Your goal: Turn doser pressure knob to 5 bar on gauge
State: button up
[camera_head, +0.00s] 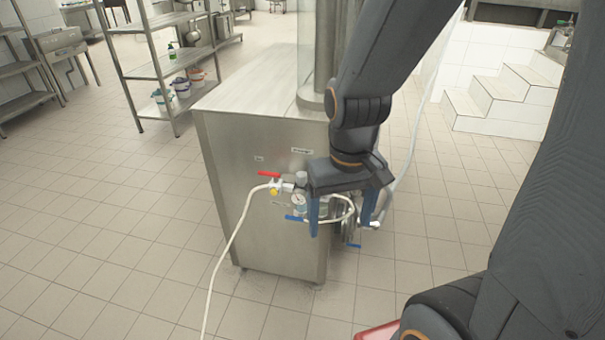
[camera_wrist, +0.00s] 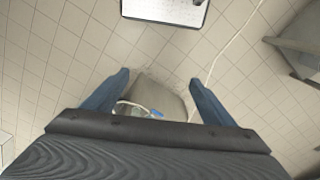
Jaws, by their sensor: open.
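The steel doser cabinet (camera_head: 225,170) stands in the middle of the head view. On its front are a small round pressure gauge (camera_head: 298,199) and a light grey pressure knob (camera_head: 301,178) just above it. The gauge reading is too small to tell. My gripper (camera_head: 343,228) is open and empty, fingers pointing down, in front of the cabinet and to the right of the gauge and knob in the picture. In the wrist view, the open fingers (camera_wrist: 160,88) frame part of the cabinet (camera_wrist: 155,95), with a blue handle (camera_wrist: 157,113) between them. The knob cannot be made out there.
A red-handled valve (camera_head: 270,175) and a blue-handled valve (camera_head: 295,218) sit close to the gauge. A white hose (camera_head: 228,250) runs to the floor at left. Steel shelving (camera_head: 160,70) stands behind left, white steps (camera_head: 500,95) at right. The tiled floor at left is clear.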

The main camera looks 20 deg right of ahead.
jog(key=shift+c, duration=0.3)
jog(key=c, duration=0.3)
jog(key=w, duration=0.1)
jog(key=w+f, duration=0.1)
jog(key=w+t, duration=0.1)
jog(key=shift+w+d+f, duration=0.15)
jog(key=shift+d+f, duration=0.1)
jog(key=shift+d, duration=0.1)
jog(key=c, duration=0.7)
jog(key=n+t+y+p, duration=0.2)
jog(key=t+p, duration=0.2)
jog(key=t, duration=0.8)
send_near(302, 175)
jog(key=x, duration=0.3)
jog(key=shift+c, duration=0.2)
jog(key=p+x, duration=0.1)
jog(key=x, duration=0.7)
jog(key=shift+p, duration=0.35)
